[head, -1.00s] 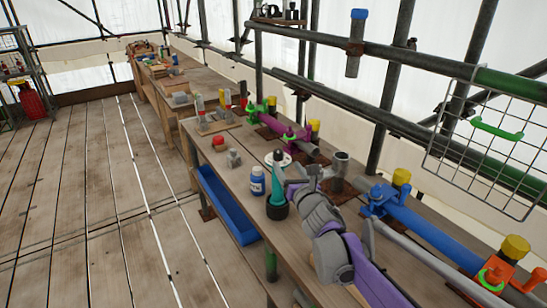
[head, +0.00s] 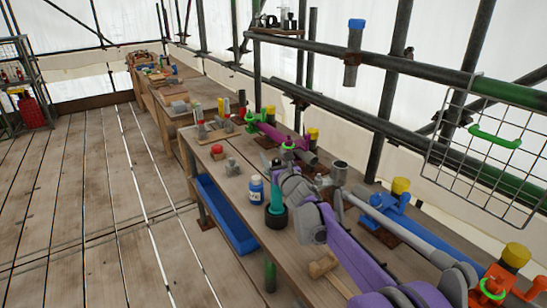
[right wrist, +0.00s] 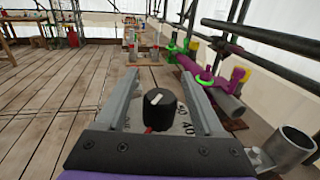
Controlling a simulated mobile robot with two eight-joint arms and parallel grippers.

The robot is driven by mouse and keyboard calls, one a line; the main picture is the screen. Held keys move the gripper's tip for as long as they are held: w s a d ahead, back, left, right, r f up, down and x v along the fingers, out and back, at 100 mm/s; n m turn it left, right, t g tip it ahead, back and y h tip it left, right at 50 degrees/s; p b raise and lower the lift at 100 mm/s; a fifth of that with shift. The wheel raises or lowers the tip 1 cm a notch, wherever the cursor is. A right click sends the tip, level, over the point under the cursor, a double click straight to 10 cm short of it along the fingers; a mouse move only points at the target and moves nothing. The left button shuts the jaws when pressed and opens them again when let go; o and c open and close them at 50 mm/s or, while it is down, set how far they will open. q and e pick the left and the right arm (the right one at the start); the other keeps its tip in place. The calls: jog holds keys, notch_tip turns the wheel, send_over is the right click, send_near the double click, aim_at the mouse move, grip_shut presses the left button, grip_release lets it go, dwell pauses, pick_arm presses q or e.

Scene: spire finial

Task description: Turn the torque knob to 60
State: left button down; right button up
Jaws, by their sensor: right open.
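The torque knob (right wrist: 160,108) is black with a white pointer mark, in the right wrist view. It sits on a pale dial plate (right wrist: 184,122) with partly visible printed numbers, one looking like 40. I cannot tell the exact setting. My right gripper (right wrist: 160,75) is open, its two fingers on either side of the knob with gaps on both sides. In the head view the right gripper (head: 277,168) is over the bench beside a teal tool with a black base (head: 276,212). The knob is hidden there behind my gripper. My left gripper is not in view.
The bench (head: 240,200) also holds a blue-labelled bottle (head: 256,190), a red-topped part (head: 217,151), a purple clamped tube (head: 270,133) and a grey upright cup (right wrist: 287,146). A blue tray (head: 222,212) lies below its left edge. Scaffold pipes run along the right.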

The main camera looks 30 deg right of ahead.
grip_shut()
dwell(0.3)
